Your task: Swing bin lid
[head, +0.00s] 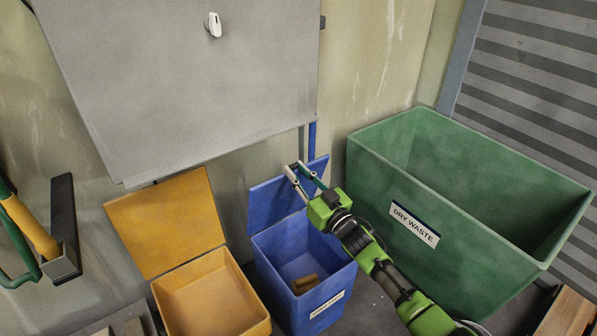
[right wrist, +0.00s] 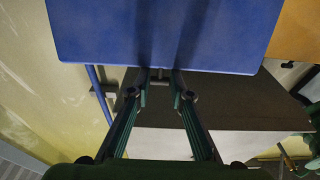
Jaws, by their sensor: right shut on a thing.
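The blue bin (head: 300,256) stands in the middle on the floor, with a white label on its front and a small tan block (head: 305,284) inside. Its blue lid (head: 272,203) is hinged at the back and stands raised, tilted up from the opening. My right gripper (head: 299,172) reaches over the bin and is shut on the lid's upper edge. In the right wrist view the lid (right wrist: 160,30) fills the top, and the fingertips of the gripper (right wrist: 162,80) meet its edge. The lid hides what lies between the fingertips. My left gripper is not in view.
A yellow bin (head: 262,329) with its lid (head: 167,222) raised stands left of the blue bin. A large open green bin (head: 365,187) labelled DRY WASTE stands to the right. A grey panel (head: 190,80) hangs above, behind the bins.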

